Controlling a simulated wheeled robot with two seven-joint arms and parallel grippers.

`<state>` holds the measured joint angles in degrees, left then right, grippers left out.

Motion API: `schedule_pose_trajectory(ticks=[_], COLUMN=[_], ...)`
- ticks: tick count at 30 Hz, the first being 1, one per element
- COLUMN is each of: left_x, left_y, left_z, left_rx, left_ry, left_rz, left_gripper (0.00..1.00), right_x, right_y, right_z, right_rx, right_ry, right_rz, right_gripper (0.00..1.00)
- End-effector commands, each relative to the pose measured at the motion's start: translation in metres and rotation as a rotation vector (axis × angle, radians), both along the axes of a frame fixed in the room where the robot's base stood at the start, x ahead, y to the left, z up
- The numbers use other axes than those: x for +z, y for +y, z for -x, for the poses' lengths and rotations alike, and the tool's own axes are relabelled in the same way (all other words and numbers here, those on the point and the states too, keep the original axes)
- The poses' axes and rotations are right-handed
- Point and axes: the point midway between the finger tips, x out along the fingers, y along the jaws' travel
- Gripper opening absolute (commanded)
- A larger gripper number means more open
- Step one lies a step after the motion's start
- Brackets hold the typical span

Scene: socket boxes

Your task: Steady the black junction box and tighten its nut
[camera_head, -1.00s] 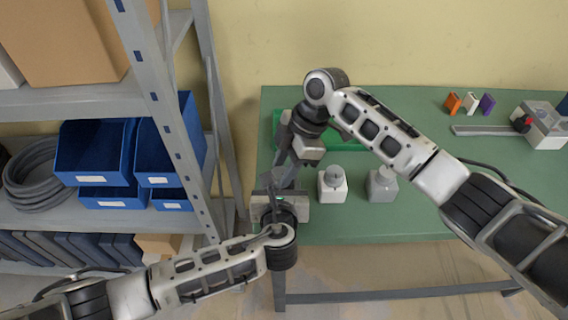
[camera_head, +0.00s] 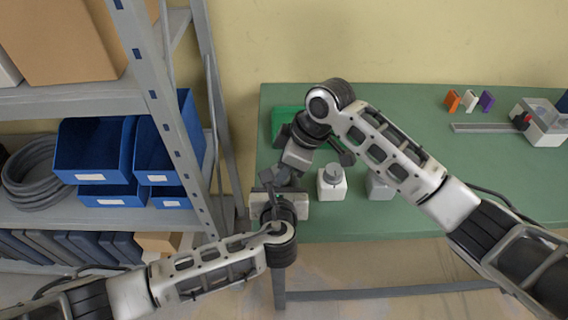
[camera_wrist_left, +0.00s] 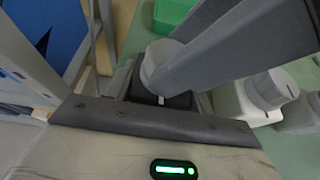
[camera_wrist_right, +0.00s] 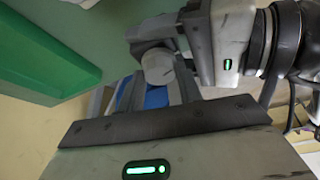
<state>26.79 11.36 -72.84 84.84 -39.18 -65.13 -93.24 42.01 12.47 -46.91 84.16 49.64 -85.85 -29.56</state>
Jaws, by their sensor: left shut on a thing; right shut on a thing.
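The black junction box (camera_wrist_left: 178,100) stands at the table's left end, mostly hidden between my grippers; in the head view they cover it. Its round grey nut (camera_wrist_left: 160,62) is on top and also shows in the right wrist view (camera_wrist_right: 158,68). My left gripper (camera_head: 270,184) is low beside the box and shut on it. My right gripper (camera_head: 284,178) reaches in from above and is shut on the nut. Its dark fingers cross the left wrist view. The exact finger contact is partly hidden.
A white box (camera_head: 332,188) with a grey nut stands just right of my grippers. A grey box (camera_head: 379,188) beside it is partly behind my right arm. A green tray (camera_head: 284,118) lies behind. A shelf with blue bins (camera_head: 95,155) stands left.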

Motion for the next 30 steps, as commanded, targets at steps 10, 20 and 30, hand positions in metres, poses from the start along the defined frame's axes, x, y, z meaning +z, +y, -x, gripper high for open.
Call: schedule_pose_trajectory(ticks=[10, 20, 30], left_x=[-0.0009, -0.0009, -0.0007], left_y=[0.0007, 0.0008, 0.0010], left_z=[0.0000, 0.0000, -0.0003], left_rx=[0.001, 0.002, 0.002], left_ry=[0.002, 0.002, 0.001], left_rz=[0.000, -0.001, 0.000], left_gripper=[0.25, 0.25, 0.25], right_x=[0.0015, 0.0005, -0.0009], right_y=[0.0013, 0.0007, -0.0004], right_z=[0.0003, 0.0005, 0.0000], right_rx=[0.000, -0.001, 0.054], right_ry=[-0.001, 0.001, 0.005], right_rz=[-0.004, -0.001, 0.003], right_gripper=[0.12, 0.57, 0.57])
